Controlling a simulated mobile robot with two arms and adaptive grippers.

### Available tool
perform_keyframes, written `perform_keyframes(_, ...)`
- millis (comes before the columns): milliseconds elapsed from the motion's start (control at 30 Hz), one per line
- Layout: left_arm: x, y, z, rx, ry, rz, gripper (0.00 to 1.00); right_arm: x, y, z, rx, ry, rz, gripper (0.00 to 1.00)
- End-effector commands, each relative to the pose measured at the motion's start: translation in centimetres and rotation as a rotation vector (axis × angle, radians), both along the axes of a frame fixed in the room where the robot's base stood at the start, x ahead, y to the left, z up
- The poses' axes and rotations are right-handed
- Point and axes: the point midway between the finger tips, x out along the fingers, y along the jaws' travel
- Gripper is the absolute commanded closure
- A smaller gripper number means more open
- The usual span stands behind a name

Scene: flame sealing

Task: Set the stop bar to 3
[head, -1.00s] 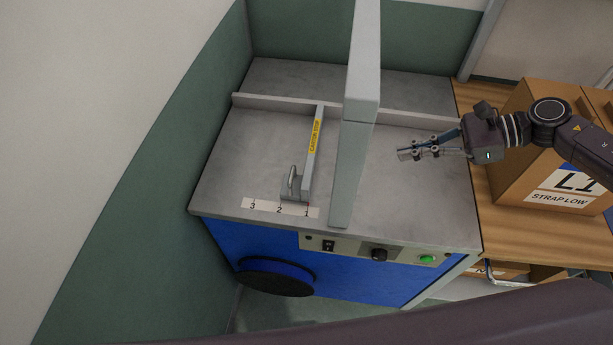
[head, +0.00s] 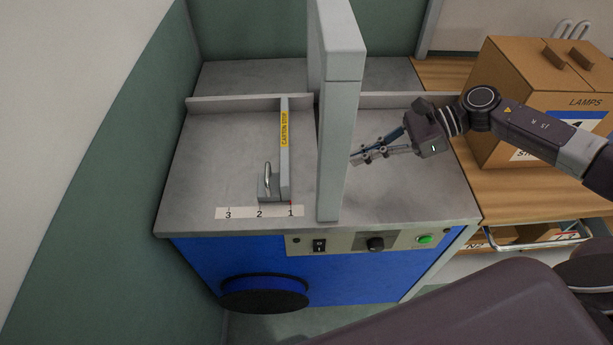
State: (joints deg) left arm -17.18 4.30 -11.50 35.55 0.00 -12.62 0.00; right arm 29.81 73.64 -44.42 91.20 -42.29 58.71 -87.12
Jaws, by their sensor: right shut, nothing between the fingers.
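The stop bar (head: 285,150) is a thin grey bar with a yellow "CARTON STOP" label, on the grey machine top. Its front end has a bracket with an upright metal handle (head: 267,178). The bracket stands behind the white scale strip (head: 243,212) marked 3, 2, 1 from left to right. It spans about from 2 to 1, with the bar itself near 1. My right gripper (head: 355,158) is shut and empty, just right of the tall grey post, which stands between it and the stop bar. My left gripper is out of view.
The tall grey post (head: 338,150) rises from the machine top. A low rail (head: 220,104) runs along the back. The front panel has a switch (head: 319,245), a dark knob (head: 375,244) and a green button (head: 424,239). A carton (head: 500,90) stands on the wooden table at right.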

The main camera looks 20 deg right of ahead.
Motion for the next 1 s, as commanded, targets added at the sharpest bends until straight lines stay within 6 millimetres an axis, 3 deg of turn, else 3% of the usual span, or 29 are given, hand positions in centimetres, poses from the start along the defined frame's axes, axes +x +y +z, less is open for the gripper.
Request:
perform_keyframes(167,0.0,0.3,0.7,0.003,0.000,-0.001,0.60,0.4,1.2,-0.5,0.002,0.000,0.001,1.00)
perform_keyframes(600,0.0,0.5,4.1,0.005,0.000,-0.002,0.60,2.5,8.7,-4.8,0.002,0.000,0.002,1.00)
perform_keyframes(800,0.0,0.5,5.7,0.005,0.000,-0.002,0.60,3.2,11.2,-4.7,0.001,0.000,0.001,1.00)
perform_keyframes(1000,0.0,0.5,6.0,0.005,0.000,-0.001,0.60,3.5,12.1,-4.9,0.000,0.000,-0.001,1.00)
